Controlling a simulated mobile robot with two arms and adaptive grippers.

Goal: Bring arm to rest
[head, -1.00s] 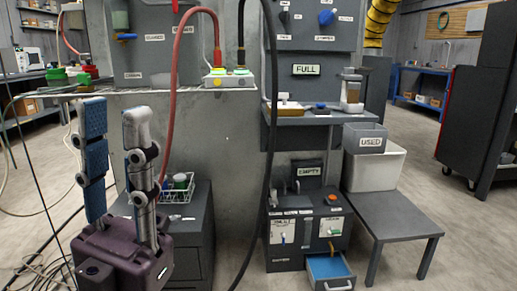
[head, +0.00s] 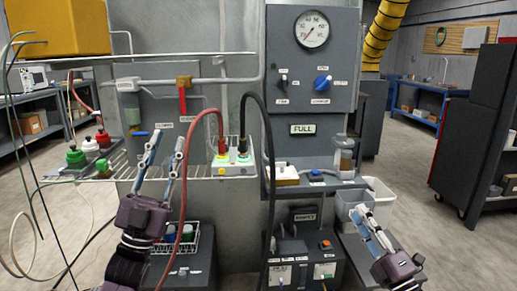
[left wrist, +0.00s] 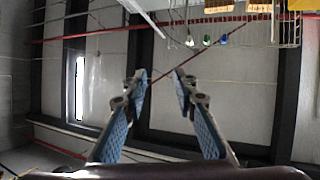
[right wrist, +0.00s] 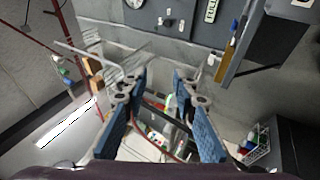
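My left gripper (head: 168,146) stands in front of the wire shelf at the left of the head view, fingers pointing up. In the left wrist view its two blue-padded fingers (left wrist: 160,76) are apart with nothing between them. My right gripper (head: 365,214) is at the lower right of the head view, in front of the light grey bin. In the right wrist view its fingers (right wrist: 159,76) are also apart and hold nothing. Both lower arms are mostly out of the head view.
A red hose (head: 191,150) and a black hose (head: 270,150) run down from the connector block (head: 235,170), close to my left gripper. A panel with a gauge (head: 312,29) stands behind. The light grey bin (head: 382,196) is near my right gripper. Open floor lies at the right.

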